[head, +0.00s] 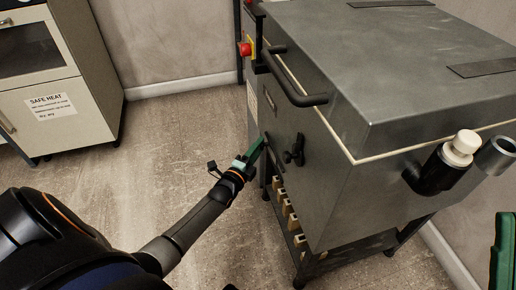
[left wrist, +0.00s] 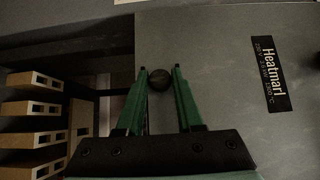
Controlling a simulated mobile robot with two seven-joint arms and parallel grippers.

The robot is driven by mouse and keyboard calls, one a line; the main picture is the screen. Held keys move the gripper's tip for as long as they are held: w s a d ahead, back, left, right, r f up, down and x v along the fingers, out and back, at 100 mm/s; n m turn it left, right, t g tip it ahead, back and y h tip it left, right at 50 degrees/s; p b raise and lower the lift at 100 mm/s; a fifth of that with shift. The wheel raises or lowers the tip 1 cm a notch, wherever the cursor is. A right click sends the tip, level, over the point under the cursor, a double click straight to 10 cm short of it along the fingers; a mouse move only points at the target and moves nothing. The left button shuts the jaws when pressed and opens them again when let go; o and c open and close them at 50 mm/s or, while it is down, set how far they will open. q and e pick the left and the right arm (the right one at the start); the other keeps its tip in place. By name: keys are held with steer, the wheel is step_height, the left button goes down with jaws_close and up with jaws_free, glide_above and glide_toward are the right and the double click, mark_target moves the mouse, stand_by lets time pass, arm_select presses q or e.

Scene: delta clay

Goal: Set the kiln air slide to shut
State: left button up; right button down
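The kiln (head: 400,80) is a large grey box on a dark stand, at the right in the head view. My left gripper (head: 262,146), with green fingers, reaches the low left part of its front face. In the left wrist view a dark round knob (left wrist: 160,79) sits between the tips of my left gripper (left wrist: 160,70), and both fingers appear to touch it. I take it for the air slide's knob. A dark line runs below it, partly hidden by the fingers. A green piece at the right edge, seemingly my right gripper (head: 503,252), shows only in part.
A black bar handle (head: 293,83) and a black latch (head: 295,150) stick out from the kiln. Pale blocks (head: 288,209) lie on the stand's shelf. A red button (head: 245,49) is behind. A cabinet (head: 60,90) stands at left, with clear floor between.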

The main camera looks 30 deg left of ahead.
arm_select(q)
steer(key=o, duration=0.4)
steer(key=s+p, duration=0.4)
steer(key=s, duration=0.8)
steer(key=shift+s+d+p, duration=0.2)
steer(key=shift+d+p, duration=0.15)
steer(key=shift+d, duration=0.1)
